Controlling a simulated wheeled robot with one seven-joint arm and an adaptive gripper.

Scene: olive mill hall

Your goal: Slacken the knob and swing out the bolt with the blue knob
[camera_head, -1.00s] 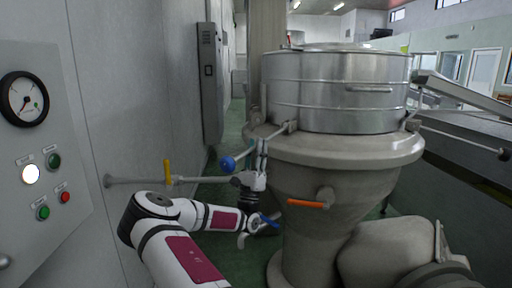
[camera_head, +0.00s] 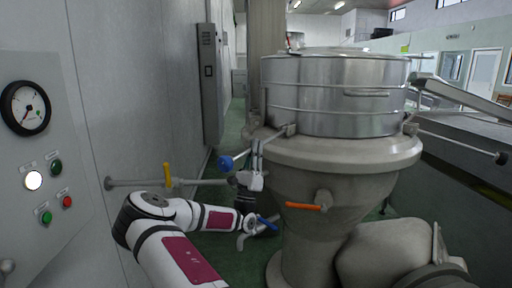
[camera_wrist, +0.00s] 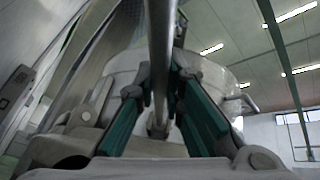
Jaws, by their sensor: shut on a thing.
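The blue knob (camera_head: 226,163) sits at the free left end of a thin metal bolt (camera_head: 276,137). The bolt slopes up and right to a bracket at the rim of the steel drum (camera_head: 335,100) on the grey machine. My gripper (camera_head: 257,150) has its fingers pointing up around the bolt, between the knob and the bracket. In the wrist view the bolt (camera_wrist: 161,45) runs between the two green-padded fingers of my gripper (camera_wrist: 160,100), which is shut on it. The knob is not visible in the wrist view.
A wall pipe with a yellow lever (camera_head: 167,176) lies left of my gripper. An orange handle (camera_head: 304,206) sticks out of the machine's cone. Another bolt with a dark knob (camera_head: 501,158) points right. A gauge panel (camera_head: 65,130) stands at far left.

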